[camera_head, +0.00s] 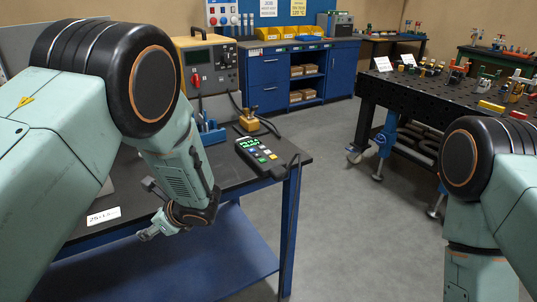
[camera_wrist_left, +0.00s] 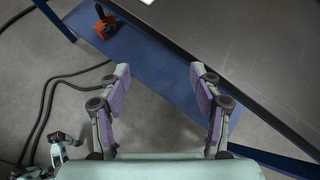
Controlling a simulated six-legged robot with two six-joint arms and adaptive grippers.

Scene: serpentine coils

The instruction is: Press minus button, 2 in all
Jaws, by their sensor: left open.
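A dark handheld control unit (camera_head: 262,157) with a lit green display lies near the right end of the dark bench top. Small coloured buttons (camera_head: 263,155) sit below its display; their markings are too small to read, so I cannot tell which is minus. My left gripper (camera_head: 153,211) is open and empty, near the front edge of the bench, left of and nearer than the unit, and apart from it. In the left wrist view its two fingers (camera_wrist_left: 160,78) are spread, with nothing between them. The right gripper is outside the view; only part of my right arm shows.
The bench (camera_head: 135,190) has a blue lower shelf (camera_head: 205,260). A beige instrument (camera_head: 208,65), a blue holder (camera_head: 211,133) and a brass-coloured block (camera_head: 249,121) stand behind the unit. A white label (camera_head: 104,216) lies at left. Open floor (camera_head: 350,235) lies right of the bench.

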